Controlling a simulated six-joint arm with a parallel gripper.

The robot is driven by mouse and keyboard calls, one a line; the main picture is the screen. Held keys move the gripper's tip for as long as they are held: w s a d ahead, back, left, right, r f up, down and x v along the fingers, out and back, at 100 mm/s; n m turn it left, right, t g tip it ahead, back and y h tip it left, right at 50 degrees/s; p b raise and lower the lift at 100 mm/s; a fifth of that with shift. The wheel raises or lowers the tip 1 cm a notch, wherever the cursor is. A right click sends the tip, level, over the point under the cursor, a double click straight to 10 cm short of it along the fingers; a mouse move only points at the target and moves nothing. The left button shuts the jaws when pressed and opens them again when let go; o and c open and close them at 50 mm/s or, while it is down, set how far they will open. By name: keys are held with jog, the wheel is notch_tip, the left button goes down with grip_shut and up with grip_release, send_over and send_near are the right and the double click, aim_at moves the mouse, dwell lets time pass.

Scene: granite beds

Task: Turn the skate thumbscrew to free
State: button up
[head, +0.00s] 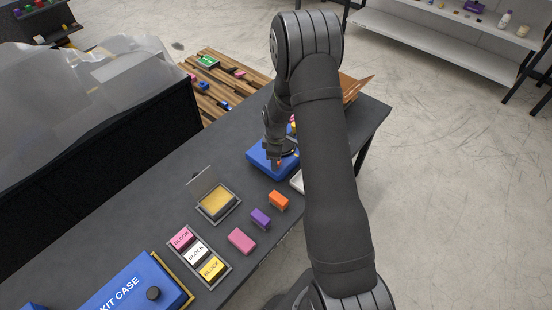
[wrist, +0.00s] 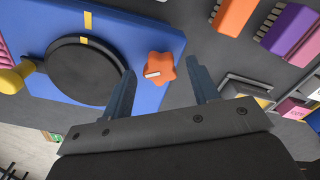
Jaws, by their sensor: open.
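The thumbscrew is an orange star-shaped knob (wrist: 163,63) with a white pointer mark facing left in the wrist view. It sits on a blue base (wrist: 148,28), beside a black round disc (wrist: 83,75). A yellow mark on the disc lines up with one on the base. My gripper (wrist: 160,74) is open, with a fingertip on either side of the knob in the picture and a gap at each side. I cannot tell how far the tips are above the base. In the head view my gripper (head: 275,158) is over the blue base (head: 260,166), partly hiding it.
An orange block (head: 279,200), a purple block (head: 261,218) and a pink block (head: 241,240) lie on the dark table. A tray of labelled blocks (head: 211,283), an open box with yellow inside (head: 216,202) and a blue kit case (head: 130,290) stand nearer.

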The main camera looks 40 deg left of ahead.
notch_tip(320, 180, up, 17)
dwell(0.4)
jog(key=shift+f, duration=0.1)
notch_tip(320, 180, down, 17)
jog(key=shift+f, duration=0.2)
dwell(0.5)
